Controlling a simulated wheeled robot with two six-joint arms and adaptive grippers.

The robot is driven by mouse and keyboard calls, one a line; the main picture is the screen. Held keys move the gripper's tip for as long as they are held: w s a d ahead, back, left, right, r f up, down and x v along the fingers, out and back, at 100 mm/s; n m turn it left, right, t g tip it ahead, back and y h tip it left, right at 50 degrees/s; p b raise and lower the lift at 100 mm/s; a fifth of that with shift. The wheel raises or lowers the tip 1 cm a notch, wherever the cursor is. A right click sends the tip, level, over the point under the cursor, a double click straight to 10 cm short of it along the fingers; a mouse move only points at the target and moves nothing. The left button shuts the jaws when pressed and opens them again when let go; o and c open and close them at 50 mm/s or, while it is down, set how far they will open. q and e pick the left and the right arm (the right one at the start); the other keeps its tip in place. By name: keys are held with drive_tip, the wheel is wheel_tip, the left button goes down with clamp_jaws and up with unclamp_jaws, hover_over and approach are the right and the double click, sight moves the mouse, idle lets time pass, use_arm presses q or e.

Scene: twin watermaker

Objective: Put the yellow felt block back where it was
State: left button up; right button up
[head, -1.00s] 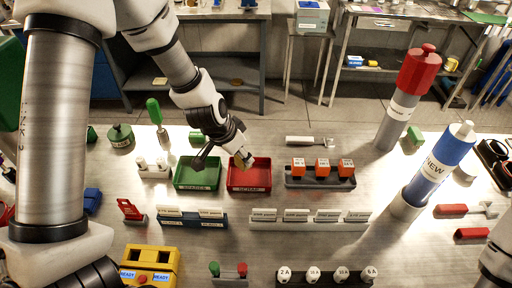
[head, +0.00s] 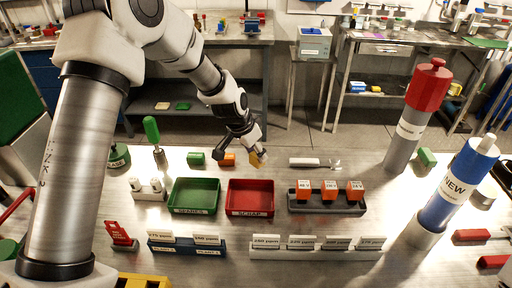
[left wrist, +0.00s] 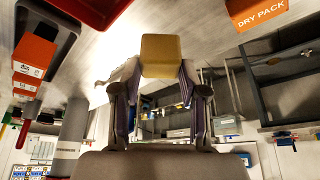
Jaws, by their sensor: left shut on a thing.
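The yellow felt block (head: 258,159) is held in my left gripper (head: 244,148), just behind the red tray (head: 250,184) in the head view. In the left wrist view the block (left wrist: 161,56) sits between the two fingertips of the gripper (left wrist: 160,78), which are closed on its sides. It looks raised off the table, but I cannot tell its exact height. The orange block (head: 227,159), whose wrist-view face reads DRY PACK (left wrist: 257,12), stands left of the gripper. My right gripper is out of view.
A green block (head: 196,158) and green tray (head: 194,182) lie to the left. A white-handled tool (head: 305,162) and a rack (head: 327,207) of orange blocks are to the right. Bare table lies behind the red tray.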

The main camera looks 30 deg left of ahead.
use_arm(q)
drive_tip(key=w, duration=0.1)
drive_tip(key=w+a, duration=0.1)
drive_tip(key=w, duration=0.1)
drive_tip(key=shift+w+a+f+p, duration=0.15)
drive_tip(key=shift+w+a+p, duration=0.15)
drive_tip(key=shift+w, duration=0.1)
drive_tip(key=f, duration=0.3)
drive_tip(key=shift+w+a+f, duration=0.1)
drive_tip(key=shift+w+a, duration=0.05)
drive_tip(key=shift+w, duration=0.05)
drive_tip(key=shift+f, duration=0.45)
drive_tip(key=o, duration=1)
drive_tip(key=shift+r+p, duration=0.35)
drive_tip(key=v, duration=1.1)
drive_tip(key=shift+s+a+r, duration=0.1)
drive_tip(key=shift+r, duration=0.25)
